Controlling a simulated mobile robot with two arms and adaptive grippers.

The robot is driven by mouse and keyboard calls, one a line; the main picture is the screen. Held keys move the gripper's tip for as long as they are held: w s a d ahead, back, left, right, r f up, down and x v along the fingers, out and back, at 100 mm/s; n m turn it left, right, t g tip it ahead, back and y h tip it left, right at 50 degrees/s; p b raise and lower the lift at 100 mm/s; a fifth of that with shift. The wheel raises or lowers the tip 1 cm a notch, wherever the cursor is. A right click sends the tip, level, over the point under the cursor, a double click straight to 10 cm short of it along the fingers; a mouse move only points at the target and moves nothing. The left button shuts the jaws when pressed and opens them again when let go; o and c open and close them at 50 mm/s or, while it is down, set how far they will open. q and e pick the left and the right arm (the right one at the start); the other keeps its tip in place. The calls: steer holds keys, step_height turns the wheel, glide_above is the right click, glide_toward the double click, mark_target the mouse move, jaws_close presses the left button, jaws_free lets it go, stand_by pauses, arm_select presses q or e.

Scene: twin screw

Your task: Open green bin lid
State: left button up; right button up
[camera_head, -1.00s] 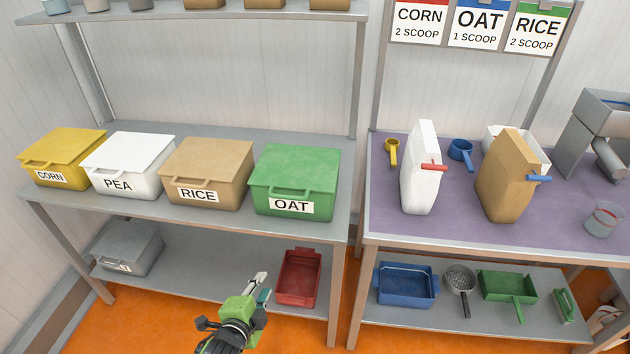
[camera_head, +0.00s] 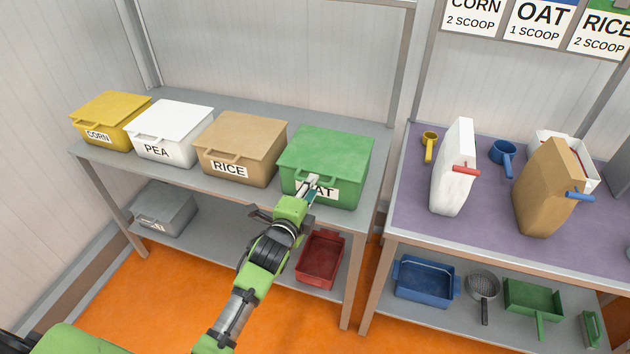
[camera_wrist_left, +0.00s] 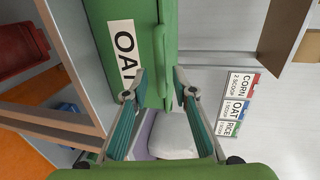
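The green bin (camera_head: 335,150) labelled OAT stands at the right end of the shelf's upper deck, its lid (camera_head: 328,148) closed, with a handle at the front edge. My left gripper (camera_head: 309,186) is at the front of this bin, by the lid handle, and covers part of the label. In the left wrist view the left gripper (camera_wrist_left: 159,88) is open, its fingertips apart on either side of the green handle (camera_wrist_left: 159,60). Whether a finger touches it I cannot tell. The bin (camera_wrist_left: 105,20) fills the top middle there. My right gripper is not in view.
A tan RICE bin (camera_head: 240,145) stands left of the green bin, then a white PEA bin (camera_head: 170,130) and a yellow CORN bin (camera_head: 110,118). A red tray (camera_head: 320,258) is on the lower shelf. A purple-topped table (camera_head: 410,210) stands to the right.

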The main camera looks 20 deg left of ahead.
arm_select(q)
steer(key=shift+x, duration=1.7)
jaws_close()
